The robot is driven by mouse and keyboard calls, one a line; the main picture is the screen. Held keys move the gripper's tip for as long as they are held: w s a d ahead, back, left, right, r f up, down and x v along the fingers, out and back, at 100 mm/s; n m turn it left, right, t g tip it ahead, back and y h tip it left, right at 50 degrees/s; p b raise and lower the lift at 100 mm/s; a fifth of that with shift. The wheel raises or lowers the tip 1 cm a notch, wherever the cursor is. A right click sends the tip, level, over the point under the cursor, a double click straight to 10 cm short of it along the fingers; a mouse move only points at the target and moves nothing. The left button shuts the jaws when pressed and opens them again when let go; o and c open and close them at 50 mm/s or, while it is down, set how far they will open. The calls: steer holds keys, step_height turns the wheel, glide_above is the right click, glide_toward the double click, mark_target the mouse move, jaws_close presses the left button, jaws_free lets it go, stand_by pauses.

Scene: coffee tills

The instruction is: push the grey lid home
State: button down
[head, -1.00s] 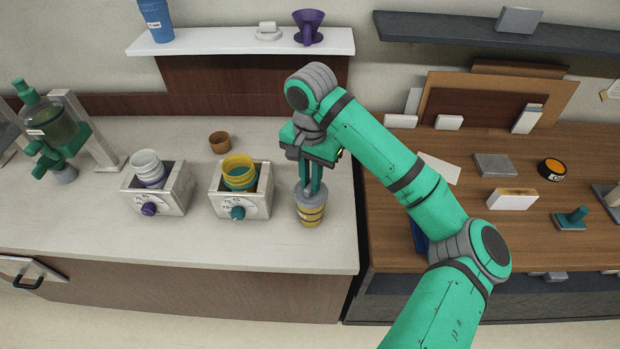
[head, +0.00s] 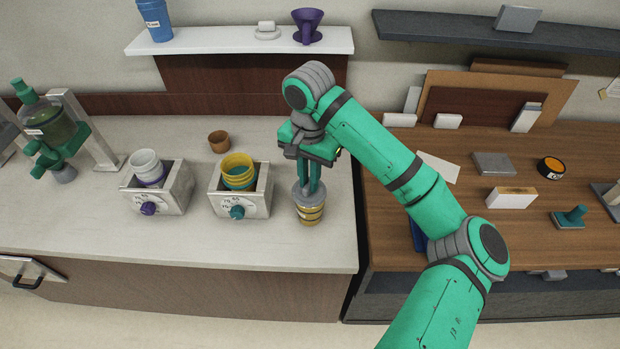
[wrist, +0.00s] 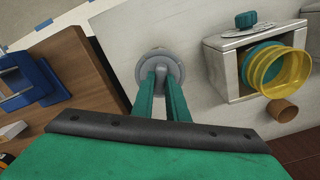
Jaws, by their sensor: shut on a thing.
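The grey lid (head: 304,192) sits on top of a yellow cup with dark bands (head: 311,213) near the counter's right end. In the wrist view the lid (wrist: 172,66) is a round grey disc with a raised middle, and it hides most of the cup. My gripper (head: 309,190) points down over the lid, its green fingers close together. In the wrist view my gripper (wrist: 161,72) has its fingertips shut on the lid's raised middle. I cannot tell whether the lid is fully seated on the rim.
A metal dispenser with yellow and teal cups (head: 254,205) stands just left of the cup. Another dispenser with white cups (head: 172,200) stands further left. A small brown cup (head: 219,141) is behind. The wooden counter (head: 400,240) begins to the right, past a gap.

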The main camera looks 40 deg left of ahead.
steer(key=shift+f, duration=0.15)
steer(key=shift+f, duration=0.75)
steer(key=c, duration=1.3)
jaws_free()
steer(key=shift+c, duration=0.2)
steer(key=shift+r, duration=4)
